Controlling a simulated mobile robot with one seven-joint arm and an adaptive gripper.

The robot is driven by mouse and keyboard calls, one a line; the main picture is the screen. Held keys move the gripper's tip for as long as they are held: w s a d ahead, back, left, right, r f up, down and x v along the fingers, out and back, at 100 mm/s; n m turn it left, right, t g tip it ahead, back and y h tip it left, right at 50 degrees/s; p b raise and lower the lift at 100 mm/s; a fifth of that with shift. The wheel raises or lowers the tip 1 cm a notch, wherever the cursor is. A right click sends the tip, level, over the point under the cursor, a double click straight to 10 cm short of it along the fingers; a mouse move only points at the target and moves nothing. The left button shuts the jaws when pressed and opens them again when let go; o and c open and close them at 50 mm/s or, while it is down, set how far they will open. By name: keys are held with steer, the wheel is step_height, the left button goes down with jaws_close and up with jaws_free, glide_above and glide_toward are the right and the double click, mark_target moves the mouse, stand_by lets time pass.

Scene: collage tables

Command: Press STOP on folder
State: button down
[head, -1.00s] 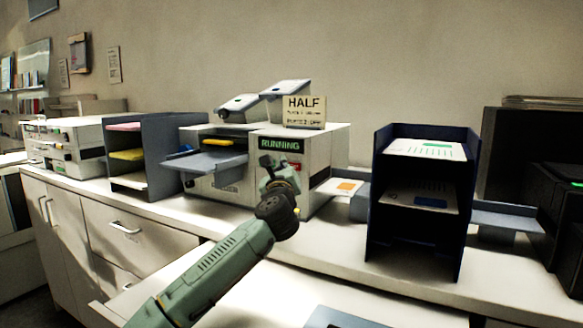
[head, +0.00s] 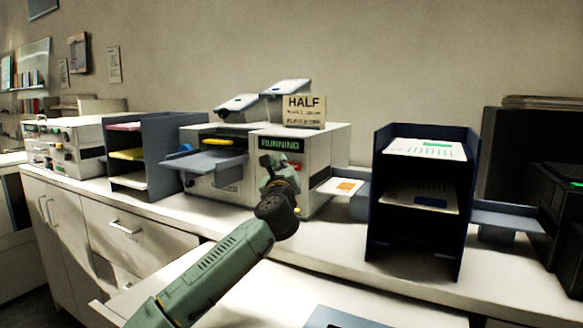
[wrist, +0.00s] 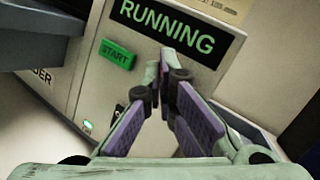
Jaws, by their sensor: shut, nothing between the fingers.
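The folder (head: 325,151) is a pale box-shaped machine on the counter. Its dark display (head: 281,145) reads RUNNING in green, and the wrist view shows that display large (wrist: 176,32). A green START button (wrist: 117,54) is on the panel below the display, left of my fingers. A small green light (wrist: 88,125) is lit lower left. My gripper (head: 266,160) is shut and empty in front of the panel, and contact cannot be told.
A HALF sign (head: 304,112) stands on top of the folder. A grey feed tray (head: 206,161) juts out at its left. A dark blue shelf rack (head: 472,180) stands to the right and a grey rack (head: 158,135) to the left. The counter front (head: 330,250) is clear.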

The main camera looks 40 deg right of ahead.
steer(key=shift+d, duration=0.1)
steer(key=shift+w+d+p, duration=0.15)
steer(key=shift+d+p, duration=0.15)
steer(key=shift+w+d+p, duration=0.15)
steer(key=shift+d+p, duration=0.15)
steer(key=shift+d, duration=0.1)
stand_by(0.7)
steer(key=shift+a, duration=0.1)
steer(key=shift+s+a, duration=0.35)
steer(key=shift+a, duration=0.35)
steer(key=a, duration=0.1)
steer(key=s+a, duration=0.1)
steer(key=a, duration=0.1)
steer(key=s+a, duration=0.1)
steer(key=shift+a, duration=0.3)
stand_by(0.9)
